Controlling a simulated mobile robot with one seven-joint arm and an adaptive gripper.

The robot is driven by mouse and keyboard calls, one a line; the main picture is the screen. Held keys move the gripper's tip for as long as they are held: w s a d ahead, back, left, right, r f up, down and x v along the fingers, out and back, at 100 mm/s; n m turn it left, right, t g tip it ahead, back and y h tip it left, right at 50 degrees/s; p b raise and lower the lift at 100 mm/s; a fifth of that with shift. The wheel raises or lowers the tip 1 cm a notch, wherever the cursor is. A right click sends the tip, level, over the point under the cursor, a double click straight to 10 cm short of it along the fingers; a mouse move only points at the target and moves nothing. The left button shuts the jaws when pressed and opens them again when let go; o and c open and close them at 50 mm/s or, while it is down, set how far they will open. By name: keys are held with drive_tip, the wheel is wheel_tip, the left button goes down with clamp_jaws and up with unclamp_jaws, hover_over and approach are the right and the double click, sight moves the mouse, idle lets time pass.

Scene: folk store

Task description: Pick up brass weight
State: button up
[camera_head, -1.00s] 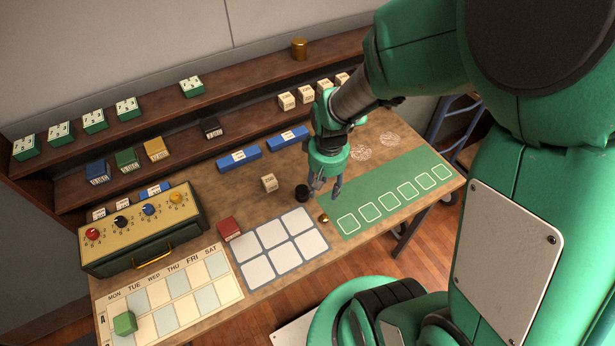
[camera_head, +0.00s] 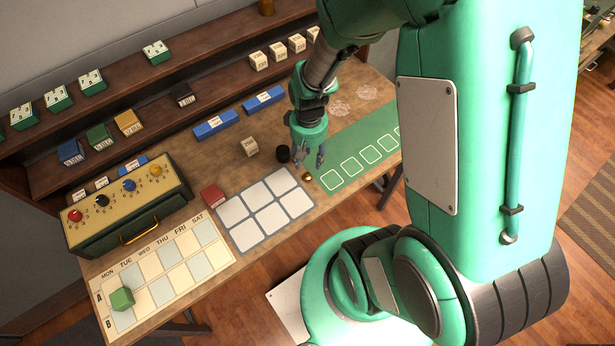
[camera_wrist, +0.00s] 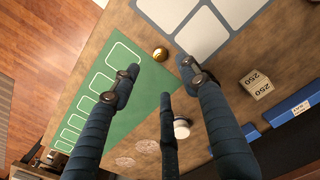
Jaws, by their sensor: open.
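A small brass weight (camera_head: 307,177) lies on the brown table by the left end of the green mat, near the white-square grid. In the wrist view the brass weight (camera_wrist: 160,53) shows as a round golden piece ahead of the fingertips, between their lines. My gripper (camera_head: 308,161) points down above the table, just behind the weight and apart from it. In the wrist view my gripper (camera_wrist: 160,83) has its fingers spread with nothing between them.
A cream block (camera_head: 249,147) and blue boxes (camera_head: 262,98) lie farther back. The green mat (camera_head: 345,150) and the white-square grid (camera_head: 228,231) are empty. A brass cylinder (camera_head: 267,7) stands on the top shelf.

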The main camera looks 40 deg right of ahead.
hover_over(308, 174)
drive_tip(key=shift+w+f, duration=0.1)
drive_tip(key=shift+f, duration=2.45)
drive_tip(key=shift+f+b, duration=0.1)
drive_tip(key=shift+b, duration=0.2)
drive_tip(key=shift+f+b, duration=0.45)
drive_tip(key=shift+f, duration=2.05)
clamp_jaws()
